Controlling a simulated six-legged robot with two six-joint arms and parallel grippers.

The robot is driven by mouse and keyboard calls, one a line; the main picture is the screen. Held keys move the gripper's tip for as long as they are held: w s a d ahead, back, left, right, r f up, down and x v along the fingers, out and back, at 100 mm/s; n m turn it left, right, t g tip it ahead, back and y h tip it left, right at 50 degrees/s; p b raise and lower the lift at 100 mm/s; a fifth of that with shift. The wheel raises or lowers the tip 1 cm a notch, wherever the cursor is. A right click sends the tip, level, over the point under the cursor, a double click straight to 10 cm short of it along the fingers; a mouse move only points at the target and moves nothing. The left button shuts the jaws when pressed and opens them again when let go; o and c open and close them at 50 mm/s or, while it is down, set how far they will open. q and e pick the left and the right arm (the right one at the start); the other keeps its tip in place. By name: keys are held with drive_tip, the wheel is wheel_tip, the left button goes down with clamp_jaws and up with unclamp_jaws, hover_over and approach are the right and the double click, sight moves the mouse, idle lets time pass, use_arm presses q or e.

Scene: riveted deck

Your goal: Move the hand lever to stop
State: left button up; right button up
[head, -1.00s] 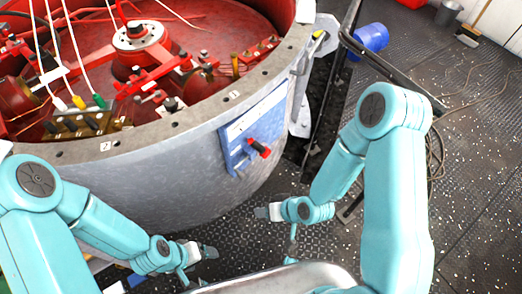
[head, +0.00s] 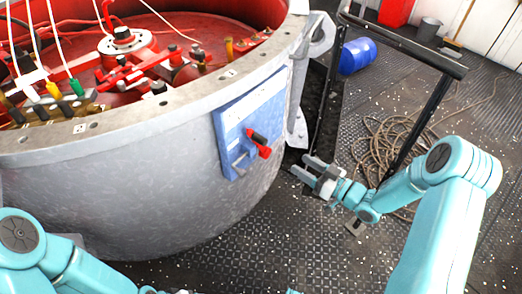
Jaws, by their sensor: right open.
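The hand lever (head: 263,151), with a red grip and a dark part behind it, sticks out from a blue plate (head: 235,118) on the side of the grey round housing. Grey metal parts show on the plate below and left of the grip. Any stop marking is too small to read. My right gripper (head: 307,170) is open and empty, to the right of the lever and slightly lower in the picture, apart from it. Its fingers point left toward the plate. My left arm is at the bottom left; its gripper is cut off by the bottom edge.
The grey housing (head: 130,190) fills the left, with red machinery and cables inside its rim. A dark rail frame (head: 405,45) stands behind my right arm. Coiled rope (head: 385,145) and a blue drum (head: 357,56) are on the deck. The deck (head: 270,240) below the gripper is clear.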

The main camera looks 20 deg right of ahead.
sight(263, 141)
drive_tip(key=b+x, duration=0.1)
drive_tip(key=x, duration=1.5)
drive_tip(key=shift+w, duration=0.1)
clamp_jaws()
